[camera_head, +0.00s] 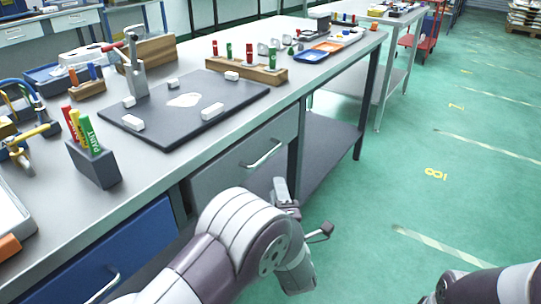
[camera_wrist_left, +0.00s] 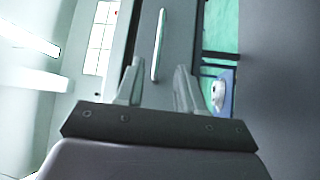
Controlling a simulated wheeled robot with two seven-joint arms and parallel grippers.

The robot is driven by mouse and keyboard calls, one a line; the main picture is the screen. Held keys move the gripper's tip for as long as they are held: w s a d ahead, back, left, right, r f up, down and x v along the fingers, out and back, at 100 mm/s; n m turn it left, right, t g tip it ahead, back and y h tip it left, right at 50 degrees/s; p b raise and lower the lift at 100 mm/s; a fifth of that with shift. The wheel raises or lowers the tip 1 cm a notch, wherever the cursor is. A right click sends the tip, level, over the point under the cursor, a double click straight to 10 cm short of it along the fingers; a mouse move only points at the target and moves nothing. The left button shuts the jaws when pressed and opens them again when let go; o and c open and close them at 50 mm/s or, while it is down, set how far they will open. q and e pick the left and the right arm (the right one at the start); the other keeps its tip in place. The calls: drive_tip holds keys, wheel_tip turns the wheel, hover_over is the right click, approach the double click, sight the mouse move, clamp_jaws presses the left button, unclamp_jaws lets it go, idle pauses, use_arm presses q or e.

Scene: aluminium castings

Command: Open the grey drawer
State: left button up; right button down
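The grey drawer (camera_head: 222,172) is under the workbench's front edge, right of the blue drawer, and looks closed. Its pale bar handle (camera_head: 263,155) runs along its front. My left gripper (camera_head: 303,208) is open and empty, in front of the bench and below and right of the handle in the head view. In the left wrist view, the handle (camera_wrist_left: 159,45) lies upright in the picture, ahead of the open left gripper (camera_wrist_left: 158,68) and lined up between its fingers; a gap seems to remain. My right gripper is out of view; only part of the right arm shows.
The workbench (camera_head: 165,165) carries a dark plate (camera_head: 160,118), a wooden block with tools (camera_head: 250,70) and a grey marker holder (camera_head: 95,165). The blue drawer (camera_head: 125,250) is at lower left. A bench leg (camera_head: 296,150) stands right of the grey drawer.

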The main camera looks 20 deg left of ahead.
use_arm(q)
drive_tip(key=b+x, duration=0.2)
drive_tip(key=x, duration=1)
drive_tip(key=shift+a, duration=0.1)
clamp_jaws()
